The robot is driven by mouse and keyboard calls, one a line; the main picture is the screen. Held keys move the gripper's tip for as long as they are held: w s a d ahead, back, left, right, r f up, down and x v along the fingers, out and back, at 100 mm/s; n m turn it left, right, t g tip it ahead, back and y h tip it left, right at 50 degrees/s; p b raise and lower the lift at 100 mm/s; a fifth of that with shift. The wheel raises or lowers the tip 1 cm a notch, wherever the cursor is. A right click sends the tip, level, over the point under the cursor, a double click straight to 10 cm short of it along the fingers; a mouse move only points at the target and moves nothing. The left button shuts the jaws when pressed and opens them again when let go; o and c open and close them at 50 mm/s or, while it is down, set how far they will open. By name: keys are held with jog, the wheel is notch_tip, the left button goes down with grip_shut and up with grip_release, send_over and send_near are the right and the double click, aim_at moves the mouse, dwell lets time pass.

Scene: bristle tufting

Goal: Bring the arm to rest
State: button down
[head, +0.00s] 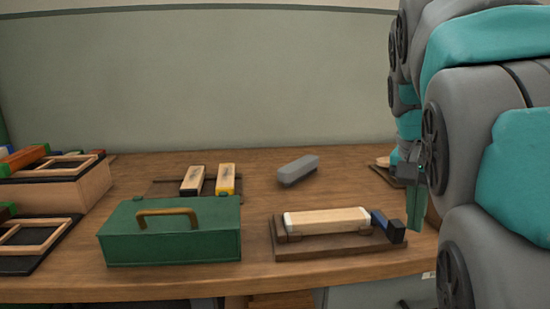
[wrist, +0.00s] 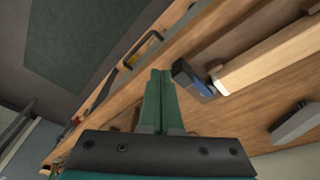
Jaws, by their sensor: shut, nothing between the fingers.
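My arm stands at the right side of the head view, folded, in grey and teal. My gripper (head: 416,205) hangs at its end, just right of the wooden block's board and by the table's right part. In the wrist view the two green fingers (wrist: 158,95) lie together, shut, with nothing between them. A pale wooden block (head: 326,220) lies in a brown holder (head: 290,252) with a dark blue and black clamp piece (head: 388,227) at its right end. The gripper is apart from it. The block also shows in the wrist view (wrist: 275,58).
A green toolbox (head: 170,237) with a tan handle stands front left of the holder. A grey block (head: 298,170) lies behind. Framed trays (head: 60,190) fill the left end of the wooden table (head: 262,190).

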jog(key=s+a+f+n+g+y, duration=0.1)
jog(key=s+a+f+n, duration=0.3)
jog(key=s+f, duration=0.7)
jog(key=s+a+f+n+g+y, duration=0.1)
jog(key=s+a+f+n, duration=0.3)
jog(key=s+f, duration=0.6)
notch_tip(320, 180, down, 4)
jog(key=shift+s+a+f+n+g, duration=0.1)
jog(key=shift+s+a+n+g, duration=0.3)
jog(key=shift+a+g, duration=0.2)
